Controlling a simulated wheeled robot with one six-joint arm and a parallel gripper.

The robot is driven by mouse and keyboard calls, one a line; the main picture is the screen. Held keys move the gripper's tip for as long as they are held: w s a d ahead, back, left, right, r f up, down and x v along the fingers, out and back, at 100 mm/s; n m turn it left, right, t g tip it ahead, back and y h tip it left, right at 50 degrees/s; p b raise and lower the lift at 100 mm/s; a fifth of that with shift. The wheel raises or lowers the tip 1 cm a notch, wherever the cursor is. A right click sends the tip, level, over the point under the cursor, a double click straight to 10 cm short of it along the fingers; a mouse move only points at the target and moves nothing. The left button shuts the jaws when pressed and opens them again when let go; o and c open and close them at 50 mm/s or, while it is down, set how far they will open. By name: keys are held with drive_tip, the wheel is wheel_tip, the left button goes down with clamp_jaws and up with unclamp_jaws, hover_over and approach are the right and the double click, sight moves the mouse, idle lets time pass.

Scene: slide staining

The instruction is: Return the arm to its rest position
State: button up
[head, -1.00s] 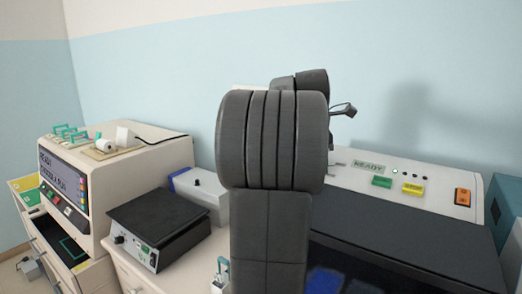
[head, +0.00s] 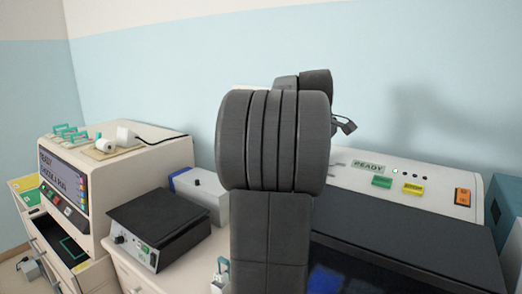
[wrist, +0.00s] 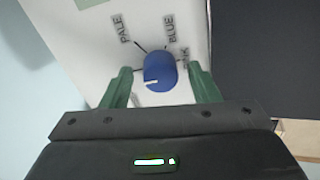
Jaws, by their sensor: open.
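My gripper (wrist: 160,72) is open, with one green finger on each side of a blue knob (wrist: 158,80) in the wrist view. I cannot tell whether the fingers touch the knob or only hover over it. The knob has a white pointer line and sits on a white panel (wrist: 90,45) with the printed words "PALE" and "BLUE" and a third, partly covered label. In the head view my dark arm fills the middle and hides the knob; only a small end part of the arm shows past its right side.
In the head view, a white machine (head: 445,188) with a "READY" display and a dark lid stands at right. A black-topped hotplate-like box (head: 158,225), a small grey-white box (head: 205,192) and a cream machine with a screen (head: 66,185) stand at left.

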drive_tip(key=shift+m, duration=1.7)
